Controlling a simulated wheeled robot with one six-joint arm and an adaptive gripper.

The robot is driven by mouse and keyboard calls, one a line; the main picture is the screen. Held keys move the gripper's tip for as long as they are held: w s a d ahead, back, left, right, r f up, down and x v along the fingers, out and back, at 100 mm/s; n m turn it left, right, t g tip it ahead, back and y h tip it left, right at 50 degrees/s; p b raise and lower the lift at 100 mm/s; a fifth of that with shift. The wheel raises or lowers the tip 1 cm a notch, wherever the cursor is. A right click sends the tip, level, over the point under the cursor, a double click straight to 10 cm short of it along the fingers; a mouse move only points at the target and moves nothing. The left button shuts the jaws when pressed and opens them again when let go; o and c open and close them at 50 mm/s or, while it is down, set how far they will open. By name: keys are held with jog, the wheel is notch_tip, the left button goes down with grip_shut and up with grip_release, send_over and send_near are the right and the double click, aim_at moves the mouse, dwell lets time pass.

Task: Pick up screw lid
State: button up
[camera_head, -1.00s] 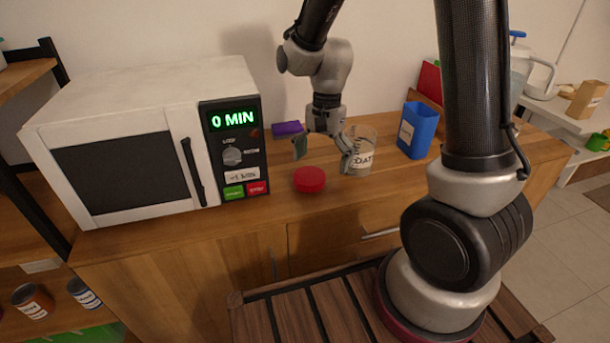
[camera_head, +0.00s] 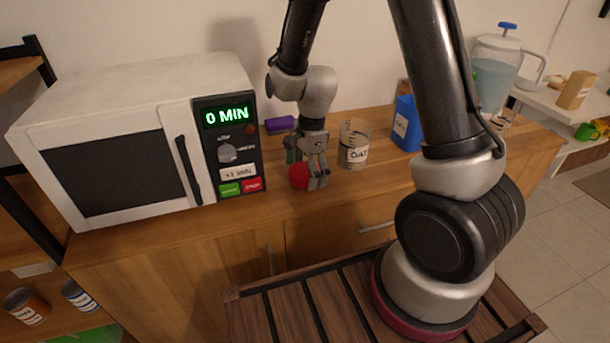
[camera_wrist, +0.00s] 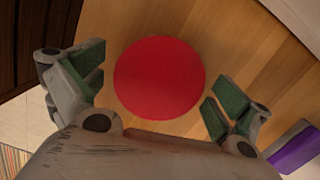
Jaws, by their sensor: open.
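The screw lid (camera_head: 299,175) is round and red and lies on the wooden counter, right of the microwave. In the wrist view the lid (camera_wrist: 159,78) shows as a full red disc between the two green-padded fingers. My gripper (camera_head: 306,172) is open and close above the lid, with one finger at its right side and partly covering it in the head view. In the wrist view my gripper (camera_wrist: 157,92) has a gap between each finger and the lid. I cannot tell the exact height of the fingertips over the counter.
A clear jar labelled oats (camera_head: 354,150) stands just right of my gripper. A blue container (camera_head: 406,125) is further right. A purple block (camera_head: 280,125) lies behind, also in the wrist view (camera_wrist: 294,148). The microwave (camera_head: 110,140) stands left. The counter's front edge is near.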

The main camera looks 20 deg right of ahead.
jog(key=c, duration=1)
jog(key=shift+o, duration=0.2)
